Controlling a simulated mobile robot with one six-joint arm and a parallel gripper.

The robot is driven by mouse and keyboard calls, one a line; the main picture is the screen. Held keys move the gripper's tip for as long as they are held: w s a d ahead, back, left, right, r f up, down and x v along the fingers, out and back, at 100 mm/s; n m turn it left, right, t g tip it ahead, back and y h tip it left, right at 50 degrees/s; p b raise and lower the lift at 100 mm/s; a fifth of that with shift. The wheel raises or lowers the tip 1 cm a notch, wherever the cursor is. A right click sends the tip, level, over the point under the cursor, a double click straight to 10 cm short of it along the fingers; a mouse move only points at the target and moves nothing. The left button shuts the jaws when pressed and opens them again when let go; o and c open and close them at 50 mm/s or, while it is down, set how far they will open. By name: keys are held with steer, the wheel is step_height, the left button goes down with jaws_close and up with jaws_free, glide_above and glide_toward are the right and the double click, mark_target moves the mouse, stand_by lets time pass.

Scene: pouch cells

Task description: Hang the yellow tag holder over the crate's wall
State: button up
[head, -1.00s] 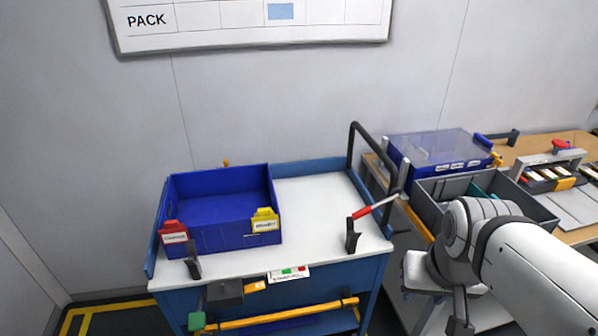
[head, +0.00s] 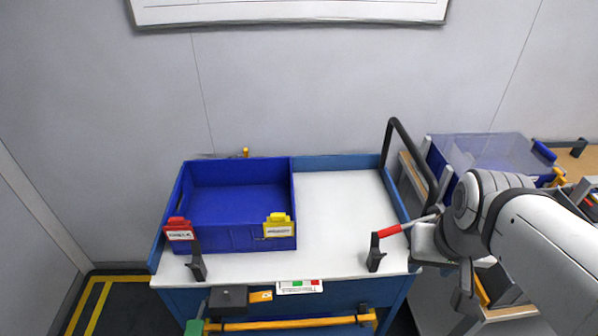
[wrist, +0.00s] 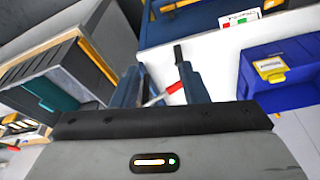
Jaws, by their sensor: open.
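The yellow tag holder (head: 279,222) hangs over the front wall of the blue crate (head: 215,238), near its right corner, with its white label facing out. In the wrist view the holder (wrist: 270,68) also sits on the crate's wall (wrist: 285,98) at the right. My gripper (wrist: 160,88) is open and empty. Its fingers are well apart from the holder. In the head view the gripper hangs to the right of the cart, partly hidden by my arm.
A red tag holder (head: 179,230) hangs at the crate's front left. The white cart top (head: 340,215) is clear right of the crate. Black clamps (head: 375,252) stand at its front edge, one with a red handle. A black rail (head: 410,160) rises on its right.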

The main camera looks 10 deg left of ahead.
steer(key=o, duration=0.4)
steer(key=w+a+f+t+b, duration=0.1)
steer(key=w+a+f, duration=0.1)
steer(key=w+a+f+n+t+y+b, duration=0.1)
steer(key=w+a+b, duration=0.1)
steer(key=w+a, duration=0.1)
steer(key=w+a+f+n+y+b, duration=0.1)
steer(key=w+a+f, duration=0.1)
steer(key=a, duration=0.1)
steer(key=shift+w+a+f+t+b, duration=0.25)
steer(key=shift+w+f+t+b, duration=0.05)
steer(key=shift+t+b, duration=0.1)
steer(key=shift+o, duration=0.2)
steer(key=n+t+y+b, duration=0.1)
steer(key=t+y+b, duration=0.2)
steer(key=t+b, duration=0.9)
glide_toward(278, 218)
steer(key=w+a+b, duration=0.1)
steer(key=w+a, duration=0.1)
steer(key=w, duration=0.1)
steer(key=shift+h, duration=0.3)
steer(key=shift+d+x, duration=0.25)
steer(key=shift+x, duration=1.55)
steer(key=shift+d+x, duration=0.2)
steer(key=shift+x, duration=1.55)
